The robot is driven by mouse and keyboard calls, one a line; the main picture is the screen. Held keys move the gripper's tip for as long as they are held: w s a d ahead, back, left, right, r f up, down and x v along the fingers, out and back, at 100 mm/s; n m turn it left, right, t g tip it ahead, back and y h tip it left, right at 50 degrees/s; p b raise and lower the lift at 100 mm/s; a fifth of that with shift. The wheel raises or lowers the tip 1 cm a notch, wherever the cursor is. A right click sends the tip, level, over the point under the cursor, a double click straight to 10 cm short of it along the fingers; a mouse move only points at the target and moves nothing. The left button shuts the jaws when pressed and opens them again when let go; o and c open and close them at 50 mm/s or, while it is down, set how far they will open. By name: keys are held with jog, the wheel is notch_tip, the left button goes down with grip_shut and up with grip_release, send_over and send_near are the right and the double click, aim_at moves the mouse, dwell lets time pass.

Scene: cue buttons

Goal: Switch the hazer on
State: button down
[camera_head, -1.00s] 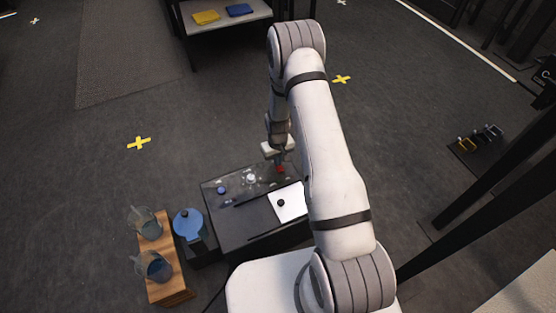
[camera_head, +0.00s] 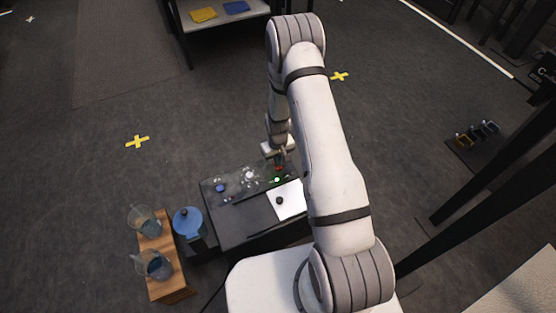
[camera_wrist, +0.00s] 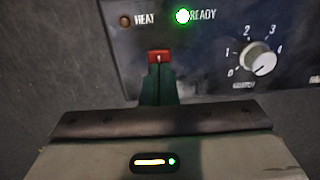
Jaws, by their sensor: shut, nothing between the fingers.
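The hazer's dark control panel shows in the wrist view (camera_wrist: 215,80) and in the head view (camera_head: 235,190). It has a red rocker switch (camera_wrist: 158,57), an unlit HEAT lamp (camera_wrist: 125,20), a READY lamp (camera_wrist: 183,17) glowing green and a white output knob (camera_wrist: 260,58) with a numbered scale. My gripper (camera_wrist: 158,82) is shut and empty, its fingertips right at the lower edge of the red switch. I cannot tell if they touch it. In the head view my gripper (camera_head: 280,160) is over the panel's far right part.
A white sheet with a black knob (camera_head: 280,200) lies at the panel's near right. A blue-lidded container (camera_head: 188,222) and a wooden stand (camera_head: 165,285) with two clear jugs are to the left. A shelf (camera_head: 225,18) with yellow and blue cloths stands behind. The floor between is open.

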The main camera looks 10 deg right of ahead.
notch_tip(320, 180, up, 14)
jog(key=p, duration=0.4)
jog(key=shift+f+p, duration=0.25)
jog(key=shift+p, duration=0.1)
jog(key=w+p, duration=0.1)
jog(key=p, duration=0.4)
jog(key=shift+w+a, duration=0.15)
jog(key=shift+a, duration=0.05)
jog(key=shift+f, duration=0.1)
notch_tip(320, 180, down, 14)
jog(key=b, duration=0.3)
